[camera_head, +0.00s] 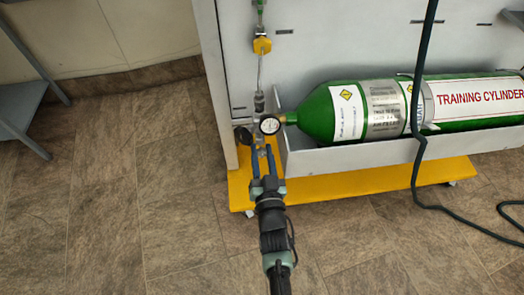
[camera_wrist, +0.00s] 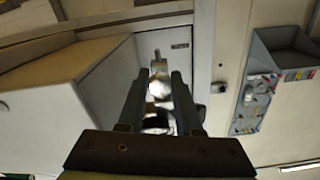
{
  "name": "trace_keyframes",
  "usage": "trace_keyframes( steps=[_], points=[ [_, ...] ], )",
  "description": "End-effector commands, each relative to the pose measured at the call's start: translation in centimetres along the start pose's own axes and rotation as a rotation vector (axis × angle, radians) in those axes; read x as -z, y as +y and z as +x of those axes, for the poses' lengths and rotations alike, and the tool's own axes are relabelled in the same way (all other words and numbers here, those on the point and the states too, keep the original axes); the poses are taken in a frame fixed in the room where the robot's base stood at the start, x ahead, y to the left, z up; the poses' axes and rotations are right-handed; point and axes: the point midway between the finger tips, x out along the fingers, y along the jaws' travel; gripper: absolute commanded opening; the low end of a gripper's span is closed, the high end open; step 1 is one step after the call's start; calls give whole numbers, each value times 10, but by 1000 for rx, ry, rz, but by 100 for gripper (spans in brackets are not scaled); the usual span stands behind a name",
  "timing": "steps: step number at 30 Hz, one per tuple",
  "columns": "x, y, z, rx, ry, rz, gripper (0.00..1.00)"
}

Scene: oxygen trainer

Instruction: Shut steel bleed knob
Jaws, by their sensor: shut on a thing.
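My gripper (camera_head: 262,149) reaches up to the pipework beside the round pressure gauge (camera_head: 270,125), at the neck of the green cylinder. In the wrist view its two fingers (camera_wrist: 160,78) stand on either side of a shiny steel round part, which I take to be the steel bleed knob (camera_wrist: 158,89). The gripper is shut on it. In the head view the knob is mostly hidden by the fingers and too small to make out. Its turned position cannot be told.
The green training cylinder (camera_head: 318,113) lies in a grey trough (camera_head: 345,154) to the right, above a yellow base (camera_head: 345,187). A yellow fitting (camera_head: 262,46) sits higher on the pipe. A dark hose (camera_head: 420,150) hangs at the right.

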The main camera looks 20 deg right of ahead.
Motion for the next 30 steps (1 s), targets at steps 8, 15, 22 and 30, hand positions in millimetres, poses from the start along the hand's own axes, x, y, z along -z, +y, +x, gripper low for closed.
trace_keyframes(
  steps=[8, 15, 22, 30],
  points=[
    [-1, 0, -1, -1, -1, 50, 0],
    [-1, 0, -1, -1, -2, 55, 0],
    [-1, 0, -1, -1, -1, 55, 48],
    [0, 0, 0, 0, -1, 53, 64]
  ],
)
